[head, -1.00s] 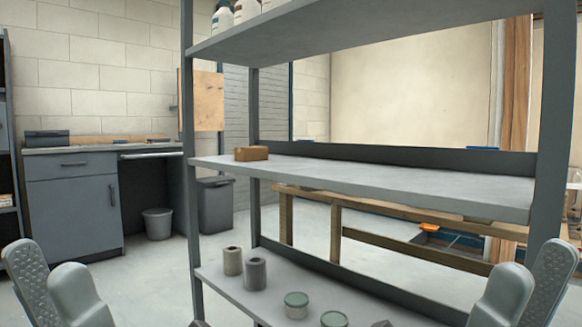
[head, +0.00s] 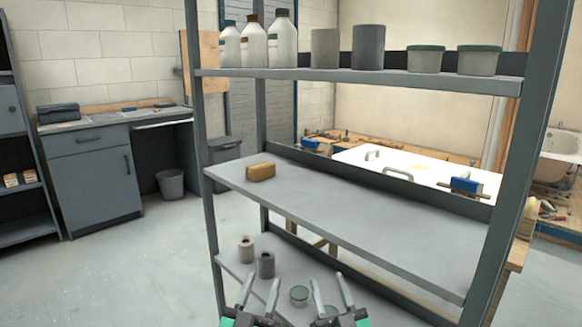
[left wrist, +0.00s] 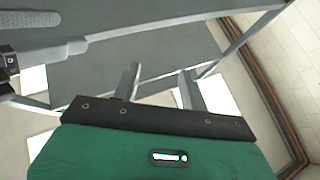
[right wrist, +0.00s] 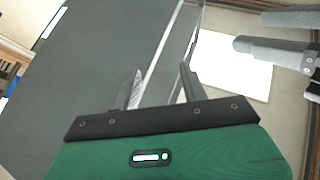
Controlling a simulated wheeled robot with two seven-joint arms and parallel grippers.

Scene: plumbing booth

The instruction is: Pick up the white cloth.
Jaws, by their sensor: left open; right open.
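I cannot make out a white cloth in any view. My left gripper (head: 264,277) is open and empty at the bottom of the head view, in front of the shelf rack. My right gripper (head: 327,277) is open and empty just to its right. The left wrist view shows my left fingers (left wrist: 158,70) apart with nothing between them. The right wrist view shows my right fingers (right wrist: 160,69) apart and empty as well.
A grey rack's middle shelf (head: 340,205) holds a brown block (head: 261,171). The top shelf (head: 350,75) carries bottles and cans; the lower shelf (head: 235,269) holds rolls and a lidded tin (head: 299,296). A grey cabinet (head: 85,180) stands left, beyond open floor (head: 130,265).

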